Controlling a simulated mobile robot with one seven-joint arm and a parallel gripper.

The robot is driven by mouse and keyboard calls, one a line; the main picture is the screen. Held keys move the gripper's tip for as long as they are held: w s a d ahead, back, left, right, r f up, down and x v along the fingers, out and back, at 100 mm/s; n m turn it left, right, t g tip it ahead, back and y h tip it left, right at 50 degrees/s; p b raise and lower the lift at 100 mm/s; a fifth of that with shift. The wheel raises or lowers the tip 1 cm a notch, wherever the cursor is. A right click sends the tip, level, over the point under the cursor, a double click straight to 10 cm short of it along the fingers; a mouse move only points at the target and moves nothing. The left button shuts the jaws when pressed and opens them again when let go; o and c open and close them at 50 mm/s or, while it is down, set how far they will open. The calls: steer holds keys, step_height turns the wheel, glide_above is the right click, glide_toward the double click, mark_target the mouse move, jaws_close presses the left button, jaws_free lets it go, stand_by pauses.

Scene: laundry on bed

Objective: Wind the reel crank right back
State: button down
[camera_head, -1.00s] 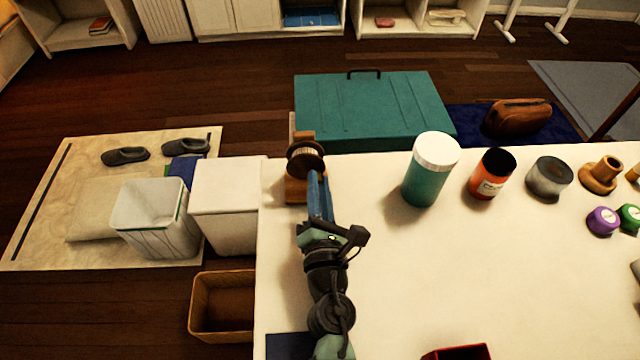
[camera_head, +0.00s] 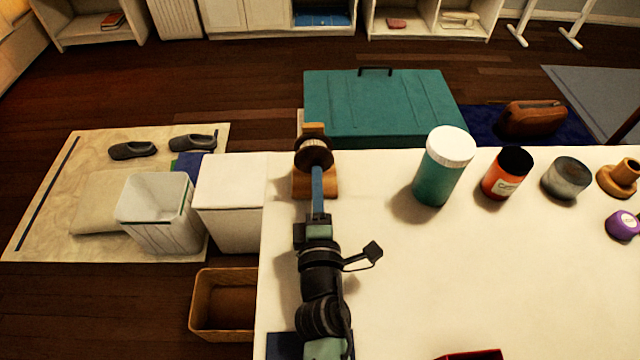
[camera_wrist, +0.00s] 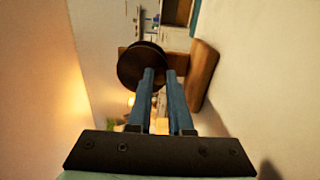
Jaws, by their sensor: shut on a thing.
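The reel is a dark brown spool (camera_head: 314,152) on a wooden stand (camera_head: 316,184) at the far left edge of the cream table. In the wrist view, the spool (camera_wrist: 138,66) is a dark round disc with the wooden base (camera_wrist: 203,75) to its right. My gripper (camera_head: 317,172) reaches the near side of the spool, its blue fingers pointing away from me. In the wrist view, my gripper (camera_wrist: 160,73) has its fingertips close together in front of the disc. It is shut on the crank, which is mostly hidden by the fingers.
A teal jar with white lid (camera_head: 444,166), an orange jar (camera_head: 507,174) and a grey jar (camera_head: 566,179) stand to the right. A red box (camera_head: 474,355) is at the near edge. The table (camera_head: 400,270) between is clear. A teal chest (camera_head: 385,105) stands behind.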

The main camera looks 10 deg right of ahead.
steer(key=shift+a+m, duration=0.15)
steer(key=shift+m, duration=0.35)
steer(key=c, duration=0.8)
jaws_free()
steer(key=shift+c, duration=0.2)
steer(key=s+b, duration=0.1)
steer(key=s, duration=0.2)
steer(key=s+a+b, duration=0.1)
steer(key=s, duration=0.3)
steer(key=s+a, duration=0.1)
steer(key=s, duration=0.3)
steer(key=shift+s+a+f+b, duration=0.15)
steer(key=shift+s+b, duration=0.1)
steer(key=shift+b, duration=0.15)
steer(key=shift+s+a, duration=0.15)
steer(key=shift+s, duration=0.45)
